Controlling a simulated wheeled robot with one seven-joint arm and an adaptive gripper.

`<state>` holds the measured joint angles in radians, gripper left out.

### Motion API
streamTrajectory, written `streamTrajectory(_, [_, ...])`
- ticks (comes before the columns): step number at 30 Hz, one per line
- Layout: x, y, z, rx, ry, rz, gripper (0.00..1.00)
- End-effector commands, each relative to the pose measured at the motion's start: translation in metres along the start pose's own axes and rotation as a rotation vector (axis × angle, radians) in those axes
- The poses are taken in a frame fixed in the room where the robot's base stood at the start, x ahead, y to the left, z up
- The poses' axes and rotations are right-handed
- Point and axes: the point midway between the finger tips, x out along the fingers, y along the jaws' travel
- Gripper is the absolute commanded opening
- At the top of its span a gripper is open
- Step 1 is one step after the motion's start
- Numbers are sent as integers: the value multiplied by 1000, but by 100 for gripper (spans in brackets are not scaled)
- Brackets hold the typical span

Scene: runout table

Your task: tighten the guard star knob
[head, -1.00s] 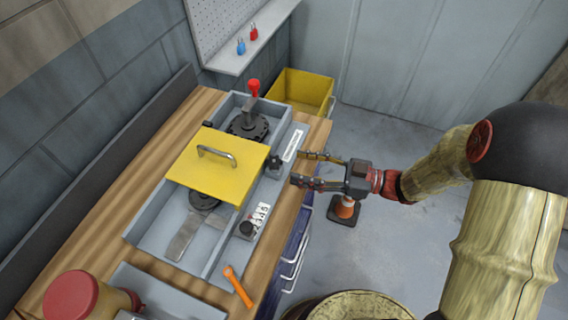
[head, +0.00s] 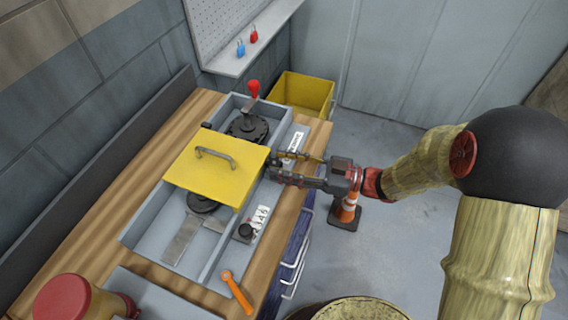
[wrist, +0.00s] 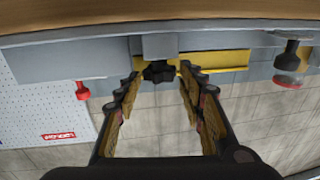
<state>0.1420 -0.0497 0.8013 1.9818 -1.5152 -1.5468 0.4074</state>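The yellow guard (head: 215,170) with its grey handle lies across the grey tray on the table. The black star knob (wrist: 158,71) is at the guard's right side, and it shows in the wrist view between my fingertips. In the head view my gripper mostly hides it. My gripper (head: 276,164) reaches in from the right, and its fingers are apart. In the wrist view my gripper (wrist: 160,75) has a finger on each side of the knob, with visible gaps. Whether a fingertip touches the knob I cannot tell.
A red-topped lever (head: 253,90) rises behind the guard. A second black knob (head: 246,231) and an orange wrench (head: 237,292) are nearer the front. A yellow bin (head: 303,92) stands behind the table, and an orange cone (head: 348,208) on the floor under my gripper.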

Motion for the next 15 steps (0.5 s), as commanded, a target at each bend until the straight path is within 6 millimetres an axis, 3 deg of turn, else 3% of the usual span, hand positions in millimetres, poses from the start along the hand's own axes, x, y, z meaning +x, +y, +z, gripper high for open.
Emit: streamTrajectory(15, [0, 0, 0, 0, 0, 0, 8])
